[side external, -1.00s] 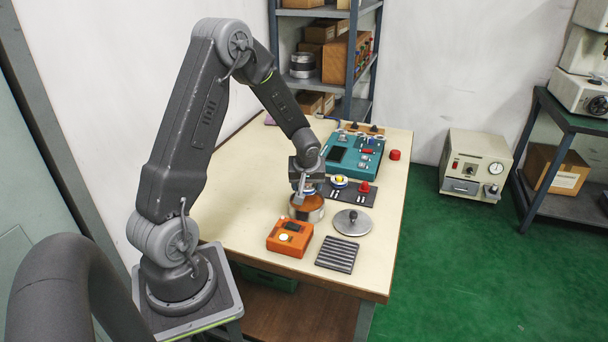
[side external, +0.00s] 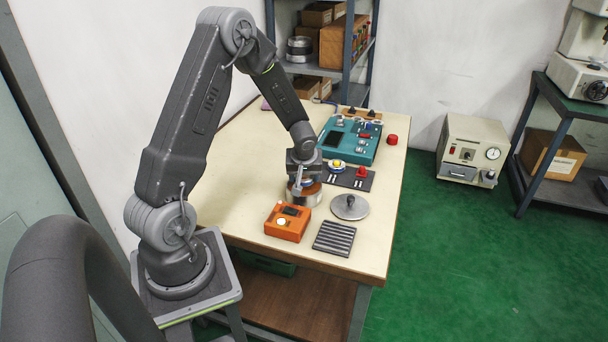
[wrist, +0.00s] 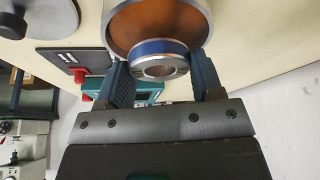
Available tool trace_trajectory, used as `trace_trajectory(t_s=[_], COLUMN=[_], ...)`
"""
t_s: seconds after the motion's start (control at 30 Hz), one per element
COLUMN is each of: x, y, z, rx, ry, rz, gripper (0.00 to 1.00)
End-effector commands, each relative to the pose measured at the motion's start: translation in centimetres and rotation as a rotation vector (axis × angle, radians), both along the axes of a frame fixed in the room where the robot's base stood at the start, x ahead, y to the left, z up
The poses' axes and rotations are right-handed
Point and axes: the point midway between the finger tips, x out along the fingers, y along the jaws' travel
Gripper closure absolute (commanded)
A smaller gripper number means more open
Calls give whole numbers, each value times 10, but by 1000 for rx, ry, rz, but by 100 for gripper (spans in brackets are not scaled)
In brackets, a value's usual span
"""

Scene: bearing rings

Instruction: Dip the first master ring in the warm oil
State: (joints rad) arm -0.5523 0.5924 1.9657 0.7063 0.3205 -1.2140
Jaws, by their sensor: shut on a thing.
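My gripper (wrist: 160,85) is shut on a ring with a blue band (wrist: 155,47) around it; the ring also shows between the fingers in the side view (side external: 308,183). The gripper (side external: 304,186) points down at the round metal pot (side external: 306,200). In the wrist view, brown oil fills the pot (wrist: 207,22) behind the ring. The ring overlaps the pot's opening in that view. I cannot tell whether its lower edge touches the oil. Another ring, blue and white with a yellow centre (side external: 337,166), sits on the dark board (side external: 350,183).
An orange box (side external: 287,222) and a ribbed dark pad (side external: 334,238) are at the table's front. A round metal lid with a knob (side external: 350,208) lies right of the pot. A red-topped piece (side external: 361,172) is on the board. A teal instrument (side external: 347,140) stands behind.

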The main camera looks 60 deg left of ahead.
Motion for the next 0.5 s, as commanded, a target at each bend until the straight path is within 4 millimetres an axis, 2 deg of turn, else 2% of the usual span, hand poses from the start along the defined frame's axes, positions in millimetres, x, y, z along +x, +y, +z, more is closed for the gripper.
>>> trace_trajectory(t_s=[0.5], x=[0], y=[0], z=[-5], rx=[0], ry=[-2], rz=[1], gripper=[71])
